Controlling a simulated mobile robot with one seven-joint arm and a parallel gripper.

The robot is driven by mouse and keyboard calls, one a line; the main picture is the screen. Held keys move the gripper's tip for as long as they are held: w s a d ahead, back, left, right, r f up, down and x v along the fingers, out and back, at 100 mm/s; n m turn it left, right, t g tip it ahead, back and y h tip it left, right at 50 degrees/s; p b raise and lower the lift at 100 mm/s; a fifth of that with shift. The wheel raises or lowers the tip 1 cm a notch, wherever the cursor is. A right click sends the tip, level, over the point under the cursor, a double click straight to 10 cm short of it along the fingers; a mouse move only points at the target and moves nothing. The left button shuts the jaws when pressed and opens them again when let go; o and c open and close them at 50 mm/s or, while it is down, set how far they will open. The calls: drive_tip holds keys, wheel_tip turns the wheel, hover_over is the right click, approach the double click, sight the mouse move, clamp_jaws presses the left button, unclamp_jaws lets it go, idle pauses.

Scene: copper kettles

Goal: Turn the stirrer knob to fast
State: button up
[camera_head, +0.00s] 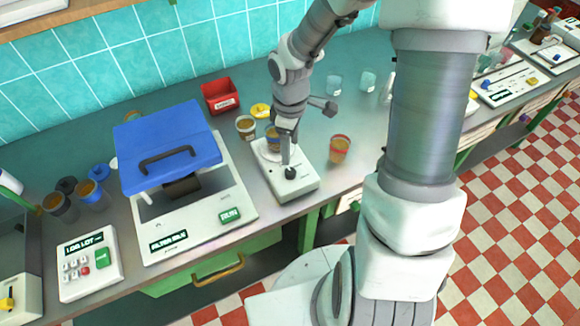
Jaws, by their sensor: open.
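The stirrer (305,184) is a white box on the grey bench, in the middle of the head view. Its black knob (291,174) is on the top near the front. A jar with brown contents and a blue band (272,138) stands at the stirrer's back, partly hidden by my arm. My gripper (286,160) points down just over the knob and is open. Its fingers are small here, and I cannot tell whether they are around the knob or only above it. The knob's setting and any labels are too small to read.
A blue-lidded filter machine (200,222) stands to the left. A jar of brown liquid with a red band (340,148) stands close on the right. Another jar (246,127), a yellow lid (260,110) and a red bin (220,96) are behind. My arm hides part of the bench.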

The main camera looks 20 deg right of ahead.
sight(290, 171)
wheel_tip(290, 171, down, 10)
drive_tip(key=shift+r+b, duration=0.15)
drive_tip(key=shift+b, duration=0.45)
clamp_jaws()
